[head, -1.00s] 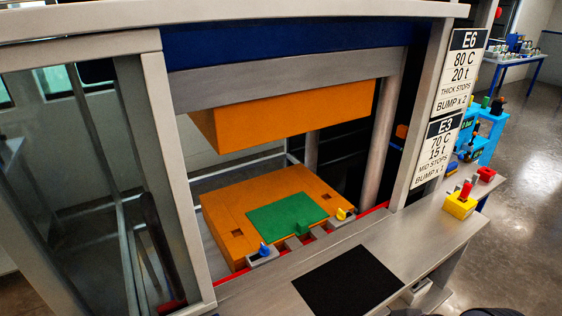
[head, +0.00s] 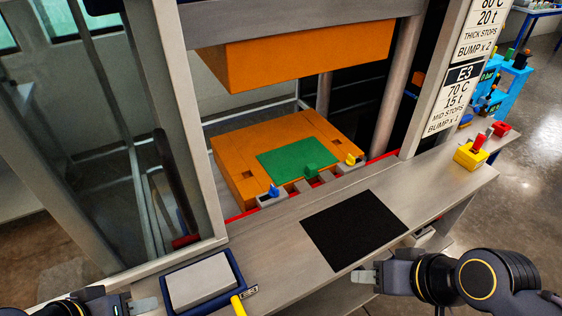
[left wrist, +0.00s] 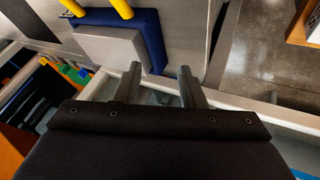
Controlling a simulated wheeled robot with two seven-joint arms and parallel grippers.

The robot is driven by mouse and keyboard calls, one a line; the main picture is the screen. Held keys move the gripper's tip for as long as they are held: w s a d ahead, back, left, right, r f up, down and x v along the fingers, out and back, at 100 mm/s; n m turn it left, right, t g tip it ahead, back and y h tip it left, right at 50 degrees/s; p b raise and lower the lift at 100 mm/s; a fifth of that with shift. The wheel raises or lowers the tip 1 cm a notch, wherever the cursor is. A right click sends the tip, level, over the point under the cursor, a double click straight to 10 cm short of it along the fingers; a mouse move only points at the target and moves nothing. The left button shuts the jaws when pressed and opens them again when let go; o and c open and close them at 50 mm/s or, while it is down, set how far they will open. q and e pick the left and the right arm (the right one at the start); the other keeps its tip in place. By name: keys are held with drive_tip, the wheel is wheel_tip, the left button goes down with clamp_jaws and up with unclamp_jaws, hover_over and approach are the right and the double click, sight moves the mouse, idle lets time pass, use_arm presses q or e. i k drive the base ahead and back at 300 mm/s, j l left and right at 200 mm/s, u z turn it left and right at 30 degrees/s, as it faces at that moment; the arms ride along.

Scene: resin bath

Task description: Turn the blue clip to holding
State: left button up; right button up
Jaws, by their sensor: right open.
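The blue clip (head: 274,190) stands on a small grey block at the front left of the orange lower platen (head: 232,150). Whether it is turned to holding is too small to tell. A yellow clip (head: 351,159) stands at the front right, and a green plate (head: 290,155) with a raised green tab lies between them. My left gripper (head: 140,306) is at the bottom left, well short of the blue clip. In the left wrist view its fingers (left wrist: 157,88) are apart with nothing between them. My right gripper (head: 364,275) is open and empty in front of the bench edge.
A dark blue tray with a grey block (head: 201,281) and yellow handle lies on the bench near my left gripper. A black mat (head: 353,229) lies mid-bench. The orange upper platen (head: 300,55) hangs above. A glass guard frame (head: 190,130) stands left; a yellow box (head: 473,156) sits right.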

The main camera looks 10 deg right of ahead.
sight(273, 192)
drive_tip(key=l+u, duration=0.8)
drive_tip(key=k+l+u, duration=0.15)
drive_tip(key=l+u, duration=0.25)
